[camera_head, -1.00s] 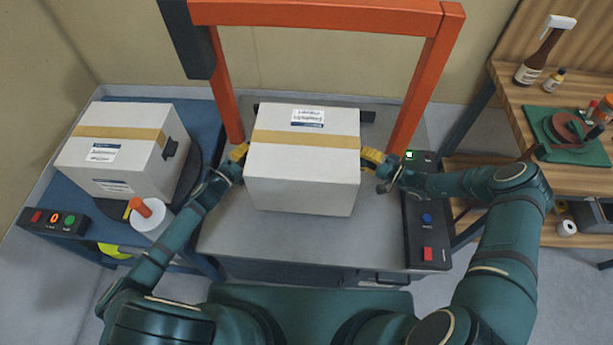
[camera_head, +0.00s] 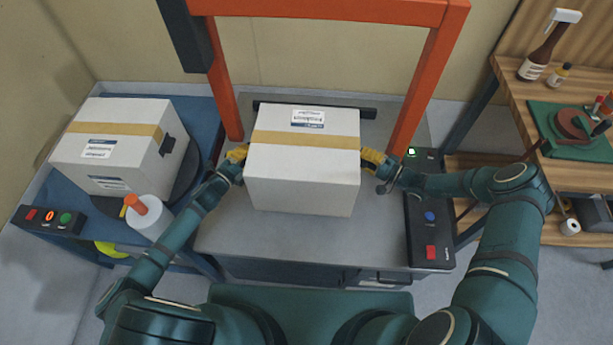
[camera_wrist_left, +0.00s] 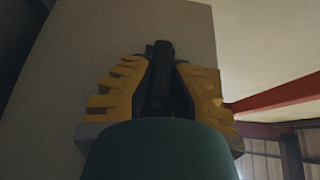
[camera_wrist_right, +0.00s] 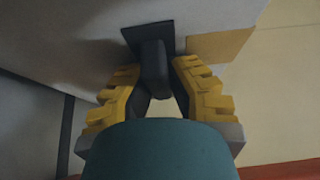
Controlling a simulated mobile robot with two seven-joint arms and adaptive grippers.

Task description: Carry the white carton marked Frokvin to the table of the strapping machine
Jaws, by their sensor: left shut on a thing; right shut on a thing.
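A white carton (camera_head: 303,165) with a tan tape band and a blue-and-white label hangs between my two grippers, over the grey table (camera_head: 235,240) of the strapping machine. The label print is too small to read. My left gripper (camera_head: 238,156) is shut on a dark handle on the carton's left side, seen also in the left wrist view (camera_wrist_left: 160,75). My right gripper (camera_head: 372,162) is shut on the matching handle at the right side, clear in the right wrist view (camera_wrist_right: 155,70). The carton looks level. Whether its bottom touches the table is hidden.
The machine's orange arch (camera_head: 330,10) stands behind the carton. A control panel (camera_head: 428,230) lies at the table's right. A second white carton (camera_head: 115,180) sits on a blue table at left, near a white roll with an orange top (camera_head: 147,222). A wooden bench (camera_head: 520,95) stands at right.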

